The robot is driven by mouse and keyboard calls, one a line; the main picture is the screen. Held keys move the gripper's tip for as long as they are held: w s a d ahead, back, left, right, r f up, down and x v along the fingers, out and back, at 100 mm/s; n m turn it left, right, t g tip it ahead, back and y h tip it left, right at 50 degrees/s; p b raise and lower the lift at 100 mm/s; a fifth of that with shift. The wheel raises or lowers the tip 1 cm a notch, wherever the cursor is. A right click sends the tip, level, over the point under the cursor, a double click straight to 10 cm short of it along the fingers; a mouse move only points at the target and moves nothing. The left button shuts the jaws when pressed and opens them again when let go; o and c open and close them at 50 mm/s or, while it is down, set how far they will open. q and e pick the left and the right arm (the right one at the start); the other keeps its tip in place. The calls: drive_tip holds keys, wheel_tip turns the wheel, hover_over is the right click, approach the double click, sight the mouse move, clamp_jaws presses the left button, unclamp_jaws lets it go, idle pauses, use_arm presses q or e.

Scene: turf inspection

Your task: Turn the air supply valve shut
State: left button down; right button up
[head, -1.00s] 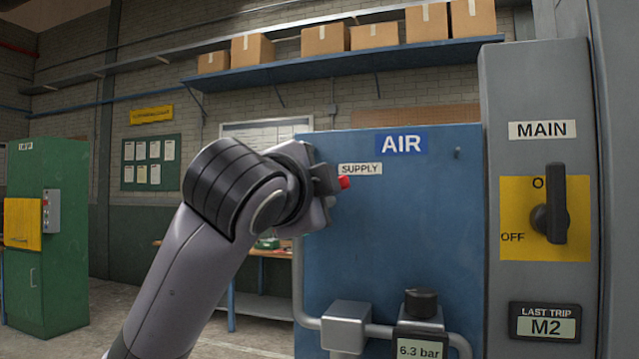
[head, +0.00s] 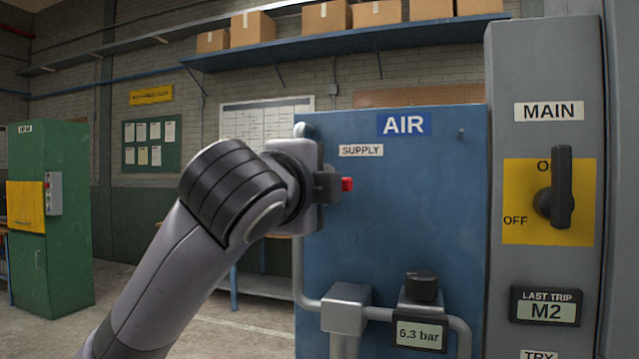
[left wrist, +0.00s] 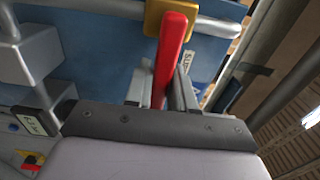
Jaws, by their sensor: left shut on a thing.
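The air supply valve has a red lever (left wrist: 171,50) on a yellow body (left wrist: 158,18), set on a grey pipe in the left wrist view. The lever stands across the pipe in that view. In the head view only its red end (head: 347,184) shows, just below the SUPPLY label (head: 361,150); my arm hides the rest. My left gripper (head: 328,186) is shut on the lever, with its fingers on both sides of it in the left wrist view (left wrist: 163,88). My right gripper is in neither view.
The blue AIR panel (head: 400,230) carries a pipe and a gauge (head: 418,335) reading 6.3 bar. To its right stands a grey MAIN cabinet with a black rotary switch (head: 556,200). A green cabinet (head: 62,260) stands at the far left, with open floor between.

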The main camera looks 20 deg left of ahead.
use_arm(q)
drive_tip(key=c, duration=1)
unclamp_jaws()
drive_tip(key=shift+c, duration=0.2)
drive_tip(key=s+b, duration=0.1)
drive_tip(key=s, duration=0.6)
drive_tip(key=shift+s+b, duration=0.15)
drive_tip(key=shift+b, duration=0.25)
drive_tip(key=shift+f, duration=0.1)
